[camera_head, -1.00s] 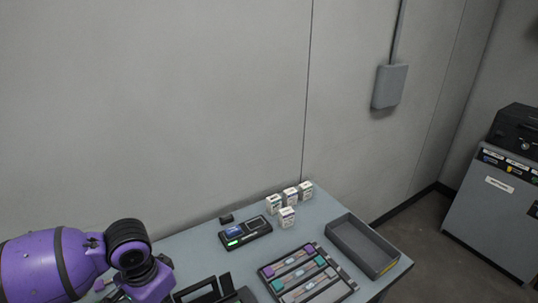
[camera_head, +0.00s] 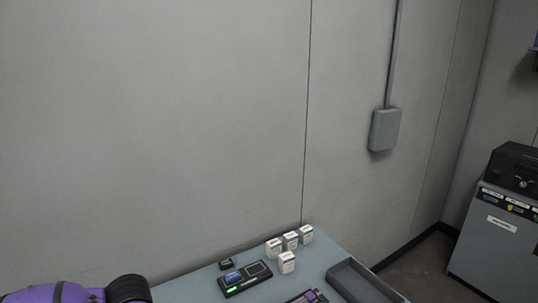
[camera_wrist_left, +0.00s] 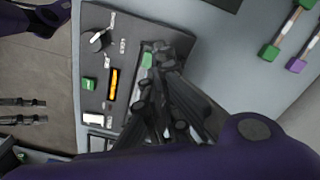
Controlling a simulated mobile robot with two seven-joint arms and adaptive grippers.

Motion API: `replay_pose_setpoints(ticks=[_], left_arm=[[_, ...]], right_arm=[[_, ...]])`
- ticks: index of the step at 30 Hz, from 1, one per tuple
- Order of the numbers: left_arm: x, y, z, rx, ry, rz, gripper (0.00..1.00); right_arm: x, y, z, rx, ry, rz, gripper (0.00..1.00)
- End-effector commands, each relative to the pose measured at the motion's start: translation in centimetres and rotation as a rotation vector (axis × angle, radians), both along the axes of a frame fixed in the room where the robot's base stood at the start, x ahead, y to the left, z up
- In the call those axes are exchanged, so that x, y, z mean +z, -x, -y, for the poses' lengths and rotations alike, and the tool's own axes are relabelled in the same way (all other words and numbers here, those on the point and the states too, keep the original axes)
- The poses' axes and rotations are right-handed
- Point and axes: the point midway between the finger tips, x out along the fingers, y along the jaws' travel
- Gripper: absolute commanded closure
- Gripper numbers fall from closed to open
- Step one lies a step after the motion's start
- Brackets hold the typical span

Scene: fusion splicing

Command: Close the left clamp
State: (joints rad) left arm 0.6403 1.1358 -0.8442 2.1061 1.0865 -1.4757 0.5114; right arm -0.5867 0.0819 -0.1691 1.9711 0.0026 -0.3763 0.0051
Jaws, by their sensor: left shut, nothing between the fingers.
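My left gripper (camera_wrist_left: 152,88) shows in the left wrist view, shut with nothing between its fingers. It is over the right part of a dark grey device panel, beside a small green part (camera_wrist_left: 147,61). The panel (camera_wrist_left: 118,52) carries a black lever (camera_wrist_left: 101,40), a green button (camera_wrist_left: 89,84), an orange bar (camera_wrist_left: 111,85) and a white button (camera_wrist_left: 94,118). The fingers hide part of the device, and I cannot make out the left clamp or whether I touch it. In the head view only my left arm shows, at the bottom left; its gripper is out of frame.
The table (camera_head: 310,262) holds a small black device (camera_head: 245,278) with a green light, several white boxes (camera_head: 287,262) and a grey tray (camera_head: 358,286). Green and purple holders (camera_wrist_left: 269,53) lie right of the panel in the wrist view. Bare table surface lies between them.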

Motion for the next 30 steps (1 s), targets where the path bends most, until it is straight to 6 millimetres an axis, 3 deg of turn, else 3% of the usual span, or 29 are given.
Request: replay_pose_setpoints(ticks=[30], left_arm=[[-3.0,0.4,0.3,0.001,-0.001,0.0,1.0]], right_arm=[[-0.6,0.6,0.2,0.006,0.006,-0.015,0.6]])
